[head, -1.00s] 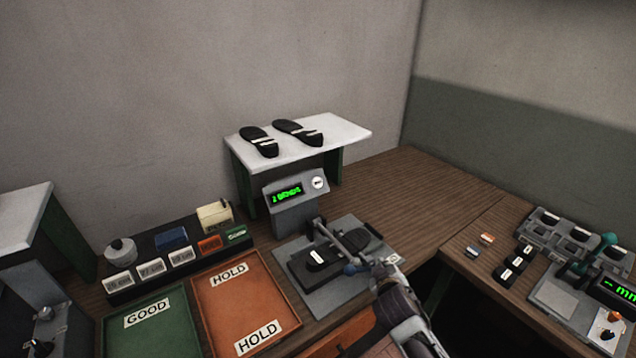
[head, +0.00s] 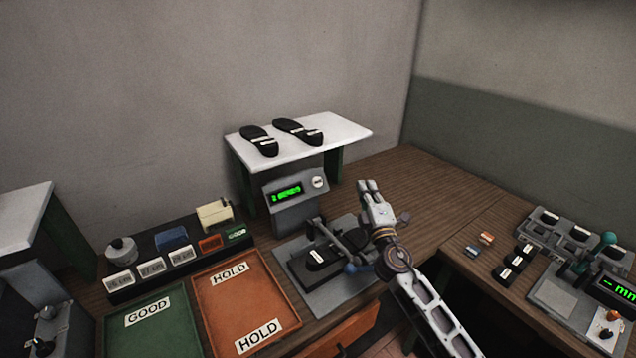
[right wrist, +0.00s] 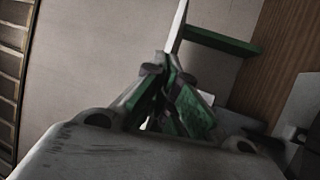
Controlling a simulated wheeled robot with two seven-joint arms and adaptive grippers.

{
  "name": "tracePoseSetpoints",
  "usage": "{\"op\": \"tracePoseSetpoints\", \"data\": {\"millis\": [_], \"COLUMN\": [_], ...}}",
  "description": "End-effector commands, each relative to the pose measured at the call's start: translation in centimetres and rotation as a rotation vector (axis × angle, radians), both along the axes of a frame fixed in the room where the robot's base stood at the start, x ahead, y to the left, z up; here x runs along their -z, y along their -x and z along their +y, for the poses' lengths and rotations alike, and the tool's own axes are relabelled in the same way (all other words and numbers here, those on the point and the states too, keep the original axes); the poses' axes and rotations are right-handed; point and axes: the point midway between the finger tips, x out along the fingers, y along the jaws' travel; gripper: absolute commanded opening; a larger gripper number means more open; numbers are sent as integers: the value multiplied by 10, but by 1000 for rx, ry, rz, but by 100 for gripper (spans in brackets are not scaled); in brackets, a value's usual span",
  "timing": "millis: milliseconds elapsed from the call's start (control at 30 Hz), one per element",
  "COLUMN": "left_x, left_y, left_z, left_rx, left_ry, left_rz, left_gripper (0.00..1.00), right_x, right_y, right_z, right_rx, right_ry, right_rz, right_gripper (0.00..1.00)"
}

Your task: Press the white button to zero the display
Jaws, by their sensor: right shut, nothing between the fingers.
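The white button (head: 318,182) is a round cap on the upper right of the grey display box, whose screen (head: 287,193) shows green characters too small to read surely. My right gripper (head: 369,185) is shut and empty, raised to the right of the button and clear of it. In the right wrist view its closed fingers (right wrist: 172,85) point toward the wall and the white shelf's edge; the button cannot be made out there. My left gripper is not in view.
Below the display stands a press plate (head: 350,290) with a black sole and lever. A white shelf (head: 345,130) with two soles is behind the display. HOLD tray (head: 205,315) and GOOD tray (head: 118,340) lie left. Bare wood (head: 440,190) is at right.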

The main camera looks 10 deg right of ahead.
Motion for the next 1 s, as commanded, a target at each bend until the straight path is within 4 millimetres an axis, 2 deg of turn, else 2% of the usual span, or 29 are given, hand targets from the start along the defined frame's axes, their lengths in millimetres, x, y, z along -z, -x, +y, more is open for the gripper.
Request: {"op": "tracePoseSetpoints", "data": {"millis": [100,367,700,1000], "left_x": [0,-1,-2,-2], "left_y": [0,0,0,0], "left_z": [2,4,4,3], "left_rx": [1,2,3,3], "left_ry": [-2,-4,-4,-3], "left_rz": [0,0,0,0], "left_gripper": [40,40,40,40], "right_x": [-14,-29,-26,-17], "right_y": [-10,-29,-53,-63], "right_z": [11,35,55,57], "right_rx": [-44,-138,-238,-278], "right_ry": [126,403,757,912], "right_rz": [-36,-80,-75,-47], "right_gripper": [0,0,0,0]}}
